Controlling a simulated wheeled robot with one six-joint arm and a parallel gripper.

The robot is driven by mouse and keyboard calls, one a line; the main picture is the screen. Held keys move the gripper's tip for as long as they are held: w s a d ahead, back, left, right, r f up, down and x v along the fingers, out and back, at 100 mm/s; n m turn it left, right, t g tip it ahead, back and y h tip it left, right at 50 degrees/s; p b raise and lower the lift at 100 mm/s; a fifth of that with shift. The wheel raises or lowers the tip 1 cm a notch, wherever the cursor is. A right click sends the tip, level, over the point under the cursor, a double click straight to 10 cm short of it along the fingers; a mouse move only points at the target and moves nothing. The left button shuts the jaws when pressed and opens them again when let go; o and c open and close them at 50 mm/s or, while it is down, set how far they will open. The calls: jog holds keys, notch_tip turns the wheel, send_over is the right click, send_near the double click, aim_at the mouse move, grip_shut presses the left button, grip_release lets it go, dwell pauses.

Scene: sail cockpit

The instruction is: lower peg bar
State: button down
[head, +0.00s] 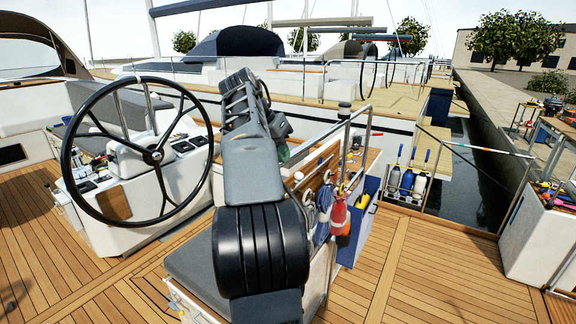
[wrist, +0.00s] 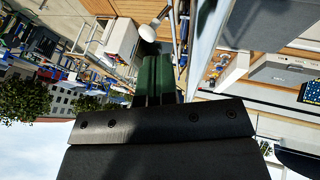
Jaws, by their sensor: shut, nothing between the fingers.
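A wooden board (head: 318,163) stands on the cockpit side just right of my arm in the head view. A coil of blue rope (head: 323,212) and a red bottle-like thing (head: 339,214) hang at its near end. I cannot tell for certain which part is the peg bar. My gripper (wrist: 159,75) shows in the wrist view as two green fingers, shut together and empty. Their tips are near a white rounded knob (wrist: 147,32); I cannot tell if they touch it. In the head view my arm hides most of the gripper.
A black steering wheel (head: 152,156) on a white console stands left of my arm. A metal rail (head: 345,140) rises beside the board. A blue box (head: 358,230) stands below. Several bottles (head: 406,182) sit in a rack farther right. Teak deck (head: 425,275) is clear at front right.

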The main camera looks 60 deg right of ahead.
jog(key=shift+x, duration=1.95)
